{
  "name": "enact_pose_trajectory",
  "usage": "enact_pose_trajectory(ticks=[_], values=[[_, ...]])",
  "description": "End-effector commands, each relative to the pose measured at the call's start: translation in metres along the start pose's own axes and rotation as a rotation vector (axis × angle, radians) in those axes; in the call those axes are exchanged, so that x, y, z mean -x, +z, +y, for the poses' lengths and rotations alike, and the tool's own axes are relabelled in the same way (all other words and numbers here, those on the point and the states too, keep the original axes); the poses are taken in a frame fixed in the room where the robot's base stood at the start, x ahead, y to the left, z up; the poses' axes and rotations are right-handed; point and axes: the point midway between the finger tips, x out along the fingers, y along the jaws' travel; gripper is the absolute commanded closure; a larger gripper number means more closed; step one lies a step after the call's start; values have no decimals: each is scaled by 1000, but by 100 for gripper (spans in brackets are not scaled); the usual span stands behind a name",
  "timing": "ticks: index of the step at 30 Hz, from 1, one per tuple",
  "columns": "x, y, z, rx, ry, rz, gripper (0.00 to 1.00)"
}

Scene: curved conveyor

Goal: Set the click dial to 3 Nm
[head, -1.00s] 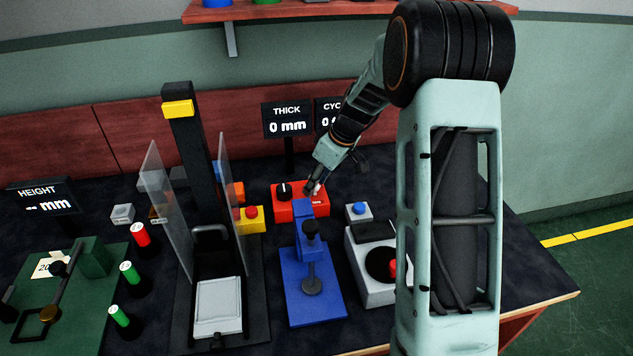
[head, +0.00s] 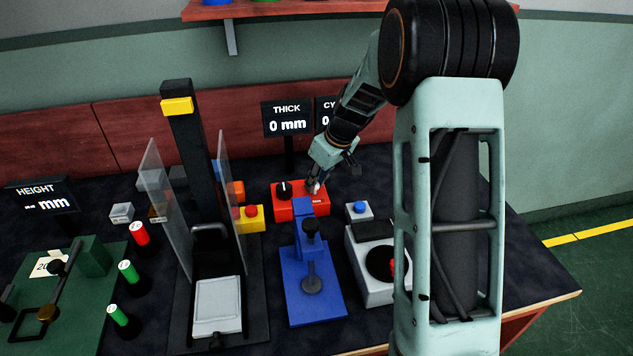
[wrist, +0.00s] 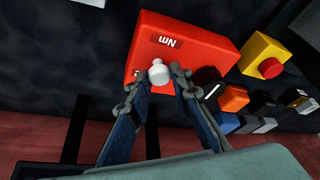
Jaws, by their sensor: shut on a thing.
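The red box (head: 320,208) stands at the back middle of the table and also shows in the wrist view (wrist: 205,40). A white dial (wrist: 159,72) sits on its face near the "Nm" label (wrist: 168,42). A black knob (head: 283,190) is on the same box, to the left in the head view. My gripper (wrist: 159,80) comes from above with its fingertips on either side of the white dial, shut on it. The dial's scale and the number it is set to cannot be read.
A blue clamp stand (head: 315,295) stands in front of the red box. A yellow box with a red button (head: 250,218) is to its left and a grey box with a blue button (head: 359,210) to its right. The "THICK" display (head: 287,119) stands behind.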

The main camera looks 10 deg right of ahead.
Motion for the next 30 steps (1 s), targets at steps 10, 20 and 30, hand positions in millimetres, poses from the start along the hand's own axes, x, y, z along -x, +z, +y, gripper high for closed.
enact_pose_trajectory(ticks=[10, 20, 30], values=[[2, -2, -4, -266, 112, -1, 100], [2, -2, -4, -463, 194, -1, 100], [0, -2, -4, -549, 228, 0, 100]])
